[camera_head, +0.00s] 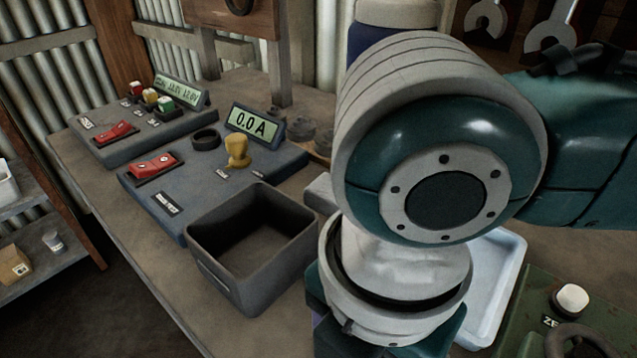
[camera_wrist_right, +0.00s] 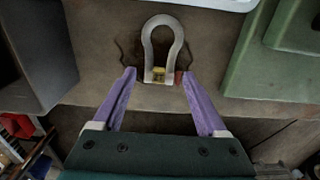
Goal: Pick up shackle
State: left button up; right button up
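A metal shackle (camera_wrist_right: 162,40) with a pale grey bow and a yellowish pin lies on the bench top in the right wrist view. Its bow points away from my gripper and its pin end is nearest. My right gripper (camera_wrist_right: 158,80) is open and empty, with one purple finger on each side in front of the pin end. The fingertips look short of the shackle. In the head view my right arm covers the shackle and most of that gripper. My left gripper is in neither view.
A grey open bin (camera_head: 252,245) stands left of my right arm, with a white tray (camera_head: 497,285) and a green case (camera_head: 590,310) to the right. Behind the bin are panels with red switches and a "0.0 A" display (camera_head: 255,122). The bench's front edge is close.

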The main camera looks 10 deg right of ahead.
jog(key=c, duration=1.1)
notch_tip(320, 180, up, 20)
jog(key=p, duration=0.4)
